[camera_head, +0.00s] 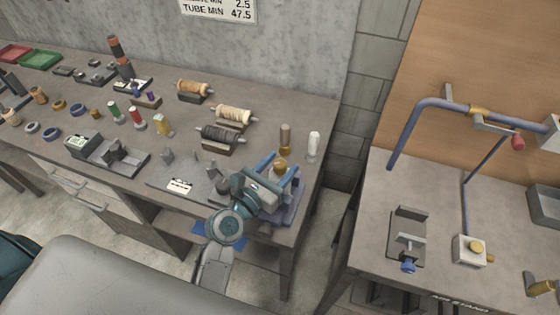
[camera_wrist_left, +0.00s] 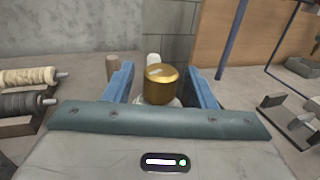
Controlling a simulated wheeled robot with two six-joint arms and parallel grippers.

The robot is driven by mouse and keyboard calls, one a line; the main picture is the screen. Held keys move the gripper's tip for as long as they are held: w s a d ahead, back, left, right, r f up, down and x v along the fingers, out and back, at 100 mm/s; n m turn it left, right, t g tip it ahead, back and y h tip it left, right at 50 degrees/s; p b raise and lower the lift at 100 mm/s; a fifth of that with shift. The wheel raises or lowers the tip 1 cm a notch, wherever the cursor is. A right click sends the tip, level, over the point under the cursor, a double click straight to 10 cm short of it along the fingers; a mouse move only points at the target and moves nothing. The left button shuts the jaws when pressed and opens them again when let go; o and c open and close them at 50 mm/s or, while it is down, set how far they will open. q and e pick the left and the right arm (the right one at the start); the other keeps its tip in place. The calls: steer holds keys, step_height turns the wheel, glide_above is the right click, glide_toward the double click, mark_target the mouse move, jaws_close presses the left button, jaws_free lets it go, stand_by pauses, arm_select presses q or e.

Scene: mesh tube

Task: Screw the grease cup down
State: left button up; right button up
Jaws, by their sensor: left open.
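The brass grease cup (camera_head: 280,164) stands near the right end of the grey workbench, on a blue base (camera_head: 291,209). My left gripper (camera_head: 278,172) is over it from the front, with its blue fingers apart. In the left wrist view the round brass cup (camera_wrist_left: 161,84) sits upright between the two open fingers (camera_wrist_left: 161,76), with a visible gap on each side. The lower part of the cup and its pale mount are partly hidden behind the gripper's teal palm. My right gripper is not in view.
A brown cylinder (camera_head: 285,137) and a white bottle (camera_head: 314,144) stand just behind the cup. Wire spools (camera_head: 219,137) lie to the left. A second table (camera_head: 375,235) with a blue pipe (camera_head: 405,140) is to the right, across a floor gap.

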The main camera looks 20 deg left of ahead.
arm_select(q)
steer(key=shift+w+d, duration=0.1)
steer(key=shift+w, duration=0.15)
steer(key=c, duration=1)
steer(key=shift+o, duration=0.2)
steer(key=shift+h, duration=0.3)
steer(key=m+g+h+b, duration=0.1)
steer(key=m+g+h, duration=0.2)
steer(key=m+h, duration=0.1)
steer(key=shift+m+g+h, duration=0.4)
steer(key=shift+h, duration=0.5)
steer(key=m+g+h+b, duration=0.1)
steer(key=m+g+h, duration=0.3)
steer(key=g, duration=0.1)
steer(key=shift+m+g, duration=0.3)
steer(key=shift+g, duration=0.1)
steer(key=m+g+h, duration=0.1)
steer(key=m+g, duration=0.1)
steer(key=g, duration=0.1)
steer(key=m+g, duration=0.2)
steer(key=g, duration=0.2)
steer(key=shift+r+m+h+b, duration=0.1)
steer(key=shift+m+h+b, duration=0.2)
steer(key=shift+h, duration=0.1)
steer(key=m+g, duration=0.2)
steer(key=g, duration=0.1)
steer(key=m+g+y, duration=0.1)
steer(key=m+g, duration=0.1)
steer(key=g, duration=0.2)
steer(key=shift+m+p, duration=0.4)
